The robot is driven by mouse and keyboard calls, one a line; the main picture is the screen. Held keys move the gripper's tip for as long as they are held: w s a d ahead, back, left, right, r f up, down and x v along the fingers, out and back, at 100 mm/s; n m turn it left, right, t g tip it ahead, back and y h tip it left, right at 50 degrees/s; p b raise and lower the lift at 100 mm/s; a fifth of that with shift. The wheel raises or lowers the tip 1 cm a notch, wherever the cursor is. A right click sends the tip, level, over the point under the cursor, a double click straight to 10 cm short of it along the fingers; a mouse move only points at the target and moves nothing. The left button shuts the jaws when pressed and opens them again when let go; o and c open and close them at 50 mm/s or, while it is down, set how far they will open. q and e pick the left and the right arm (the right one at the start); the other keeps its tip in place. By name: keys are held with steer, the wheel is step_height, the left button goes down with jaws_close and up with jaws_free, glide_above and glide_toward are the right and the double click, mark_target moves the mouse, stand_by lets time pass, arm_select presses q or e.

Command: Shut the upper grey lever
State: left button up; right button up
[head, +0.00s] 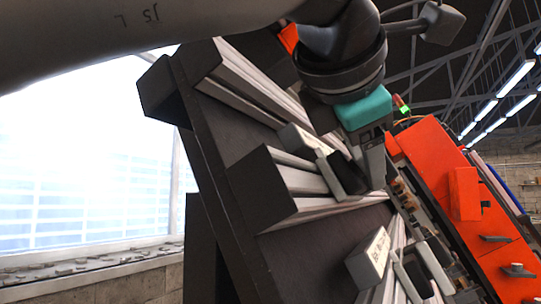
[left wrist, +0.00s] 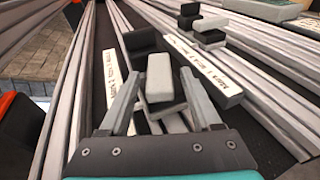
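A light grey lever (left wrist: 159,72) stands between the fingers of my left gripper (left wrist: 157,84) in the left wrist view. The fingers are spread, with a gap on each side of the lever. Dark and pale parts lie beneath it, partly hidden. In the head view my left gripper (head: 371,152) hangs close to a pale block (head: 299,140) and a black block (head: 349,173) on the upper rail. I cannot tell exactly which of these parts is the lever. My right gripper is not in view.
A second set of pale and black blocks (left wrist: 204,27) stands farther along the rails in the left wrist view. A labelled pale block (head: 369,258) sits lower in the head view. An orange-red cabinet (head: 465,195) stands at the right. White labelled strips flank the gripper.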

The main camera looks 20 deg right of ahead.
arm_select(q)
jaws_close()
stand_by(0.4)
steer(key=g+p, duration=0.1)
steer(key=p, duration=0.2)
steer(key=r+m+g+y+p, duration=0.1)
steer(key=p, duration=0.2)
steer(key=shift+w+g, duration=0.2)
steer(key=shift+g, duration=0.1)
steer(key=shift+w+d+f+m+g+y+p, duration=0.1)
steer(key=shift+m+g+y+p, duration=0.25)
steer(key=shift+g+p, duration=0.2)
steer(key=shift+m+g+y, duration=0.35)
steer(key=shift+g+y, duration=0.1)
steer(key=shift+g, duration=0.3)
steer(key=shift+w+m+g+y, duration=0.2)
steer(key=shift+m+g+y, duration=0.1)
steer(key=shift+g, duration=0.3)
steer(key=shift+o, duration=0.5)
jaws_free()
